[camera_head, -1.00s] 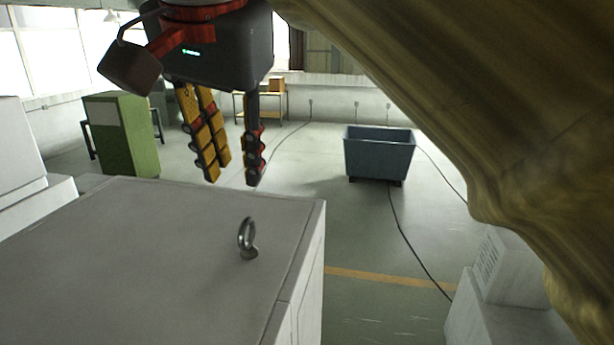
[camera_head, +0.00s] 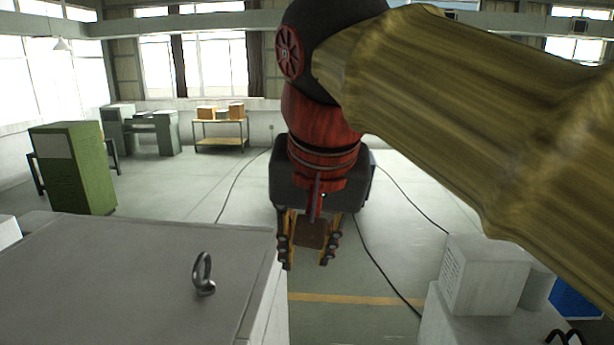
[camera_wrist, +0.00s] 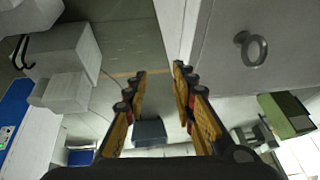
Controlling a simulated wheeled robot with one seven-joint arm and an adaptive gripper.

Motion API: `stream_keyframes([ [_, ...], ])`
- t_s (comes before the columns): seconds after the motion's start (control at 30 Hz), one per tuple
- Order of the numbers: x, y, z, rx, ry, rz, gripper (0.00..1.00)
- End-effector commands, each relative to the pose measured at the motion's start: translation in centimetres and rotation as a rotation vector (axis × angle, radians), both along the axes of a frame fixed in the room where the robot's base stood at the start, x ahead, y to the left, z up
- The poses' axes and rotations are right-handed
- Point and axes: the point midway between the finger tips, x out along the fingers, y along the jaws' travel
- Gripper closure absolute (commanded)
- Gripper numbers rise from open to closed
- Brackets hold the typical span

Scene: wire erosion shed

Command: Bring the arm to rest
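My gripper (camera_head: 309,262) hangs fingers down in the middle of the head view, past the right edge of the grey cabinet top. In the wrist view my gripper (camera_wrist: 158,85) has its yellow-padded fingers spread apart, with nothing between them. A metal eye bolt (camera_head: 203,274) stands upright on the cabinet top (camera_head: 120,285), to the left of my gripper and apart from it. The eye bolt also shows in the wrist view (camera_wrist: 251,48).
White boxes (camera_head: 484,272) stand at the lower right, near a blue object (camera_head: 577,300). A green cabinet (camera_head: 76,168) stands at left. A shelf table (camera_head: 220,132) with boxes is at the back. Cables cross the open floor. The wrist view shows a dark blue bin (camera_wrist: 150,131).

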Motion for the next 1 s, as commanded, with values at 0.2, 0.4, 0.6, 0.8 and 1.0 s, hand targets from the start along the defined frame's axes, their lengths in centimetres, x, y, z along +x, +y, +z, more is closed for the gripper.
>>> stream_keyframes([
  [0.2, -1.5, -8.4, -9.0, -0.037, -0.013, 0.023, 0.74],
  [0.4, -4.3, -13.9, -17.3, -0.065, -0.031, 0.039, 0.74],
  [0.6, -6.9, -16.8, -23.1, -0.086, -0.043, 0.041, 0.74],
  [0.8, -9.1, -18.8, -27.9, -0.103, -0.054, 0.036, 0.74],
  [1.0, -9.6, -19.2, -31.2, -0.109, -0.058, 0.04, 0.74],
])
